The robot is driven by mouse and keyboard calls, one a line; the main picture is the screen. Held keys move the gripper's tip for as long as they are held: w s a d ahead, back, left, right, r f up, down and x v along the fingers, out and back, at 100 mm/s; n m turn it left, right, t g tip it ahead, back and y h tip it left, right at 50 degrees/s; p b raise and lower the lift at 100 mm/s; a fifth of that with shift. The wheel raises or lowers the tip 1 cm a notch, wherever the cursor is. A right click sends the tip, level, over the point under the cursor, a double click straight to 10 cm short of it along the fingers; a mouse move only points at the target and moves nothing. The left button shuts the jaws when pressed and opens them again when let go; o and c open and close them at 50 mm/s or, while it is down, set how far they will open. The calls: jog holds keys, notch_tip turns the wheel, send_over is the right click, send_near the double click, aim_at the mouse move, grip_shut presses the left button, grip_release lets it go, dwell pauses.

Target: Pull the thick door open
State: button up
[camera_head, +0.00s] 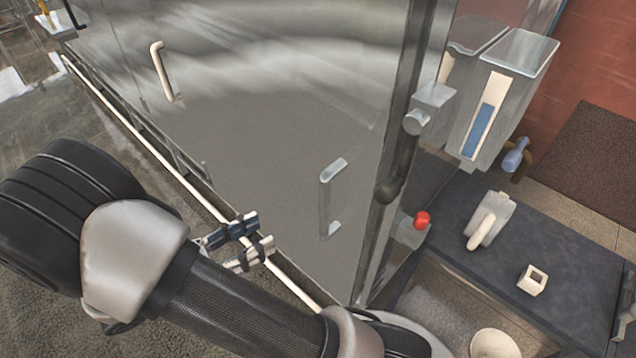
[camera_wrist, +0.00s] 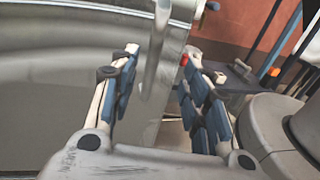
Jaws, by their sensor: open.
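The thick door (camera_head: 270,120) is a broad, shiny metal panel, and it looks shut. A grey upright handle (camera_head: 325,205) with pale ends sits near its right edge. My gripper (camera_head: 245,240) is to the lower left of this handle in the head view, open, with its fingers apart from it. In the wrist view my gripper (camera_wrist: 160,80) has its two blue-and-white fingers spread wide. A grey upright bar (camera_wrist: 154,65) shows between them, beyond the fingertips. It looks like the handle, but I cannot tell how far off it is.
A second, cream handle (camera_head: 163,70) is further left on the metal front. Right of the door are a dark post (camera_head: 405,150), a red button (camera_head: 422,219) and a grey box with a blue panel (camera_head: 485,115). A dark bench (camera_head: 560,260) holds small items. Open floor lies left.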

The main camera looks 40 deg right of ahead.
aim_at(319, 200)
jog(key=d, duration=0.5)
jog(key=s+d+b, duration=0.1)
jog(key=d, duration=0.5)
jog(key=s+d, duration=0.1)
jog(key=d, duration=0.5)
jog(key=shift+d+f+b, duration=0.1)
jog(key=shift+f+b, duration=0.05)
jog(key=shift+b, duration=0.15)
jog(key=shift+c, duration=0.4)
jog(key=shift+w, duration=0.1)
grip_shut()
